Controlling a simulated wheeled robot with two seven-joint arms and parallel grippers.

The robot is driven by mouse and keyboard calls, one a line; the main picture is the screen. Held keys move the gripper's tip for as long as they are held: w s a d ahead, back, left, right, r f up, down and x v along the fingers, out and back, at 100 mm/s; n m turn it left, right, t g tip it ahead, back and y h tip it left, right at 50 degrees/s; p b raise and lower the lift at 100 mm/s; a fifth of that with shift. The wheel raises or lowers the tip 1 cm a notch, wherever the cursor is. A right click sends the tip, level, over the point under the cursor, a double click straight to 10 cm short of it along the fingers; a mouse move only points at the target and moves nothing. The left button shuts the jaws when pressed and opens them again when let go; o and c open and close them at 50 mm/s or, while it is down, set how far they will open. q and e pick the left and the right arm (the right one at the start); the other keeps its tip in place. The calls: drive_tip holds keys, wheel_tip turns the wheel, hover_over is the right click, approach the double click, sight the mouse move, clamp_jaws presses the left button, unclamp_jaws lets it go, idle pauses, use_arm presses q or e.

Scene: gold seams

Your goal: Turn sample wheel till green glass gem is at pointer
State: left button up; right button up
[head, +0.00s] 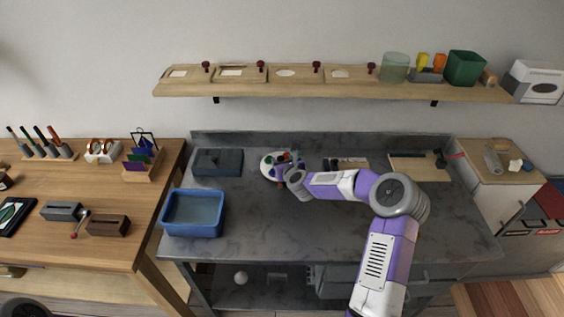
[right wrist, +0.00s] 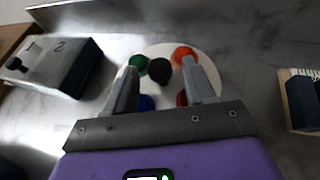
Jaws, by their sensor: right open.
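The sample wheel (head: 265,167) is a white disc on the grey worktop; it also shows in the right wrist view (right wrist: 163,49). It carries a green gem (right wrist: 137,61), an orange-red one (right wrist: 184,54), a blue one (right wrist: 147,102) and a dark red one (right wrist: 182,99), with a black knob or piece (right wrist: 159,71) near the middle. My right gripper (right wrist: 160,76) is open over the wheel, its fingers on either side of the black piece. The fingers partly hide the blue and dark red gems. I cannot make out the pointer. My left gripper is out of view.
A dark box marked 1 and 2 (right wrist: 55,62) stands left of the wheel. A blue tub (head: 193,213) is at the front left of the worktop. The worktop's front middle is clear.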

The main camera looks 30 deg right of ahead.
drive_tip(key=shift+w+d+f, duration=0.1)
drive_tip(key=shift+w+f, duration=0.1)
drive_tip(key=shift+w, duration=0.3)
clamp_jaws()
